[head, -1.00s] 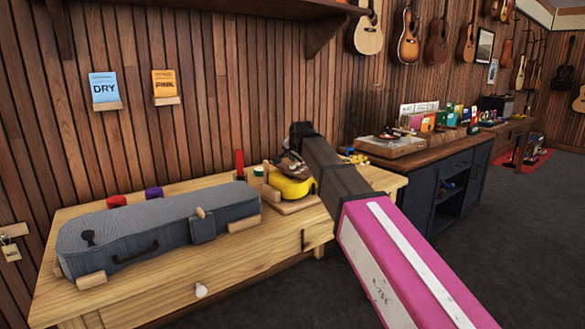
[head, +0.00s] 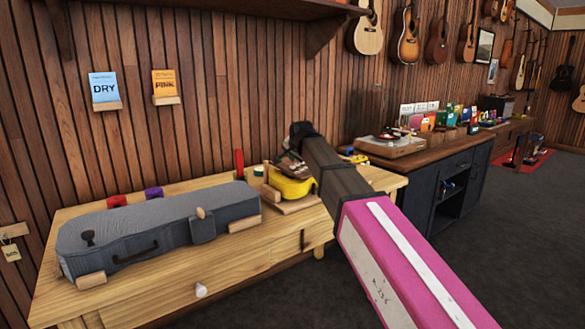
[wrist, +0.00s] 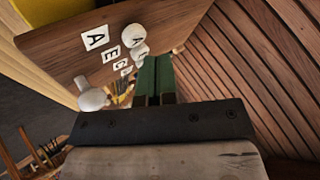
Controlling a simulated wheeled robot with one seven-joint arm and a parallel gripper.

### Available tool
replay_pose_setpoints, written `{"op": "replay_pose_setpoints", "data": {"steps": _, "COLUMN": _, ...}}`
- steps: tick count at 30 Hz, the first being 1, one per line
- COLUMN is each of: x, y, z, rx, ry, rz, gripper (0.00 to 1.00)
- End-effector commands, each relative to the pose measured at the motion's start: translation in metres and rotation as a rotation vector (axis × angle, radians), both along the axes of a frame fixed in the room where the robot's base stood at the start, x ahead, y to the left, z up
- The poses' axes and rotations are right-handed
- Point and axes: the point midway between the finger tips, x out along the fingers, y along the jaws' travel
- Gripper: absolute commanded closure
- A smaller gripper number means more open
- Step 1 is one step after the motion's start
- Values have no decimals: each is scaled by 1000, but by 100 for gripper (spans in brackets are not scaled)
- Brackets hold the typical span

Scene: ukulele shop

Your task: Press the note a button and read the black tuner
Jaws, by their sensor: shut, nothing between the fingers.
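My gripper (wrist: 153,78) shows in the wrist view as two dark green fingers, shut together with nothing between them. In the head view the fingertips are not clear near the yellow ukulele (head: 291,188). I cannot make out the black tuner.
A grey instrument case (head: 150,232) fills the left of the wooden bench (head: 230,265). A dark cabinet (head: 420,200) with several small items stands to the right. A white knob (wrist: 92,100) is left of the fingers.

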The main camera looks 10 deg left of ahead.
Motion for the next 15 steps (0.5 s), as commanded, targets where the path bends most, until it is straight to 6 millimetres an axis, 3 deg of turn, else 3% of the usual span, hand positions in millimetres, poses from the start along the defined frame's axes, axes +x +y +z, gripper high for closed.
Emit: {"op": "replay_pose_setpoints", "data": {"steps": 15, "x": 0, "y": 0, "z": -8, "rx": 0, "ry": 0, "rz": 0, "gripper": 100}}
